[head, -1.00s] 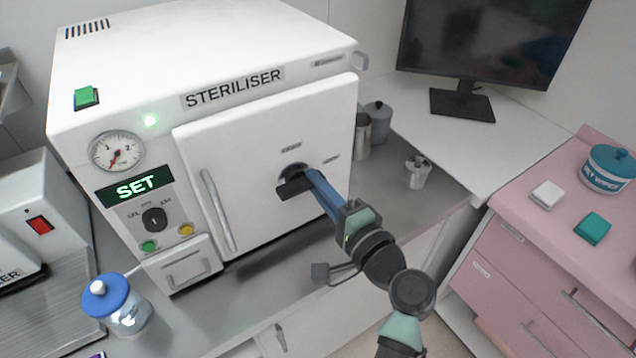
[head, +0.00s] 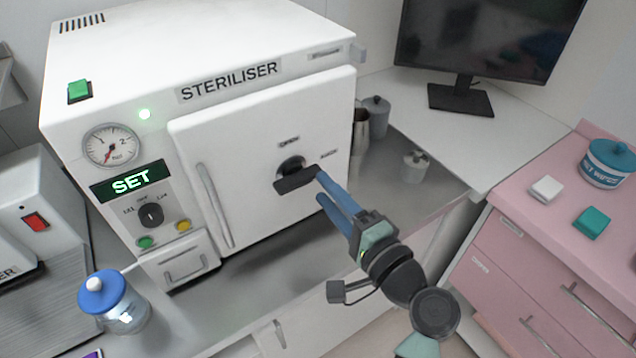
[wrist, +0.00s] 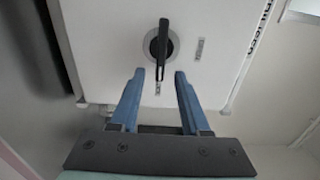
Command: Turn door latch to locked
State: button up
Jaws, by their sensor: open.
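The door latch (head: 296,179) is a dark lever on a round hub on the white steriliser door (head: 250,130). It lies roughly sideways across the door, between a label above that seems to read OPEN (head: 289,142) and a small label at right, too blurred to read (head: 328,154). In the wrist view the latch (wrist: 163,45) points along the gap between my fingers, one end near a small label. My gripper (head: 319,186) is open, its blue fingers just right of and in front of the lever. In the wrist view my gripper (wrist: 160,72) shows nothing clamped between its fingertips.
A vertical door handle (head: 215,205) stands left of the latch. The control panel shows SET (head: 130,180). A blue-lidded jar (head: 115,302) stands on the counter at lower left. Metal canisters (head: 361,130) and a small pot (head: 416,166) stand right of the steriliser.

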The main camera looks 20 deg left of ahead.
jog(key=b+v, duration=0.1)
jog(key=v, duration=0.8)
jog(key=w+d+r+n+t+h, duration=0.1)
jog(key=w+r+n+t+h, duration=0.25)
jog(key=r, duration=0.65)
jog(key=w+d+r+n+t+h, duration=0.1)
jog(key=w+r+n+t+h, duration=0.2)
jog(key=r, duration=0.7)
jog(key=s+d+r+t+h, duration=0.1)
jog(key=s+r+t+h, duration=0.3)
jog(key=r, duration=0.8)
jog(key=s+d+r+n+t+h+p, duration=0.1)
jog(key=s+r+t+h, duration=0.2)
jog(key=r, duration=0.9)
jog(key=s+t, duration=0.3)
jog(key=s, duration=0.2)
jog(key=shift+s+d+h, duration=0.25)
jog(key=shift+s+h, duration=0.1)
jog(key=shift+s, duration=0.05)
